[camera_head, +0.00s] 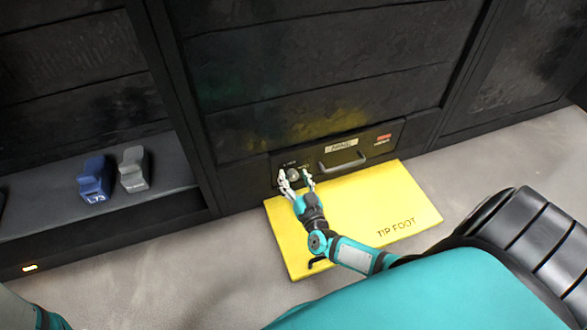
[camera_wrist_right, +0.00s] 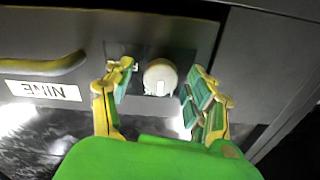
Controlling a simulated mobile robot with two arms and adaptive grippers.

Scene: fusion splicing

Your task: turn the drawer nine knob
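The drawer nine front (camera_head: 375,145) is a dark panel low in the cabinet with a bar handle (camera_head: 343,161). Its label (camera_wrist_right: 43,91) reads NINE, upside down in the right wrist view. The round pale knob (camera_wrist_right: 160,77) sits beside the handle; in the head view the knob (camera_head: 293,175) is small, near the panel's left end. My right gripper (camera_head: 296,177) is at the knob, and in the right wrist view its open fingers (camera_wrist_right: 162,88) stand on either side of it with gaps visible. My left gripper is not in view.
A yellow plate marked TIP FOOT (camera_head: 395,205) lies on the floor below the drawer, under my right arm. A blue block (camera_head: 95,180) and a grey block (camera_head: 133,170) stand on a shelf at the left. Grey floor (camera_head: 245,265) is clear around the plate.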

